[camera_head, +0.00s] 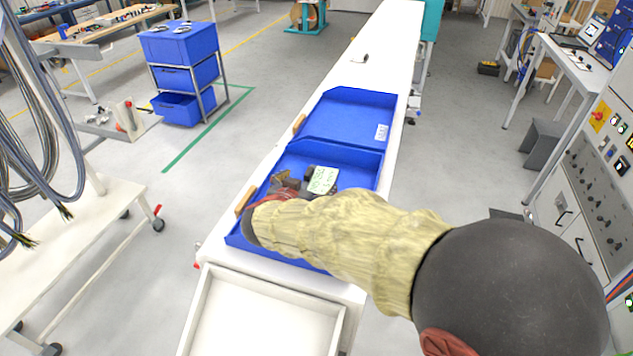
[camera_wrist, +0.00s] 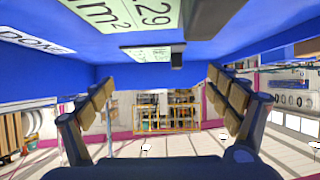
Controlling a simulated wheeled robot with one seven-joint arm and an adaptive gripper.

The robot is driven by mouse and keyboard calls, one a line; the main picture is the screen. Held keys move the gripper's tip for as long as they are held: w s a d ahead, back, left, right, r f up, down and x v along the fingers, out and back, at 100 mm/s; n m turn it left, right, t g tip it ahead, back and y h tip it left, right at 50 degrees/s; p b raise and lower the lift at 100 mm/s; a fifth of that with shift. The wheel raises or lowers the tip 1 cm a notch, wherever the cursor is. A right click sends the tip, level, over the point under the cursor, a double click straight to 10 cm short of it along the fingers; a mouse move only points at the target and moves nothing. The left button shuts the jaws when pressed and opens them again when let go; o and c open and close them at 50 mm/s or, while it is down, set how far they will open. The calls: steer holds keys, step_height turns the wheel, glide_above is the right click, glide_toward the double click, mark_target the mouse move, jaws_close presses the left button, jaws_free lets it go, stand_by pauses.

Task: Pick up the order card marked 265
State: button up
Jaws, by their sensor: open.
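My gripper (camera_head: 285,188) reaches low into the near blue tray (camera_head: 370,165), its fingers partly hidden by my arm. In the wrist view my gripper (camera_wrist: 163,98) is open, with nothing between its fingers. A pale green card (camera_head: 322,180) is in the tray just right of the gripper. The wrist view shows a large pale green card (camera_wrist: 135,16) with "29" and "m²" in view, cut off by the top edge. A second pale card (camera_wrist: 150,53) lies beyond it, its print too small to read. I cannot read 265 on any card.
A second blue tray (camera_head: 345,115) with a white label (camera_head: 381,132) is behind and looks empty; a label in the wrist view reads "DONE" (camera_wrist: 35,40). A dark block (camera_head: 309,172) sits beside the card. A white open tray (camera_head: 262,318) is in front.

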mark_target(318, 183)
steer(key=x, duration=0.2)
steer(key=b+x, duration=0.1)
steer(key=x, duration=0.3)
steer(key=shift+w+d+r, duration=0.15)
steer(key=shift+w+d, duration=0.15)
steer(key=shift+d, duration=0.15)
steer(key=shift+c, duration=0.8)
jaws_close()
stand_by(0.4)
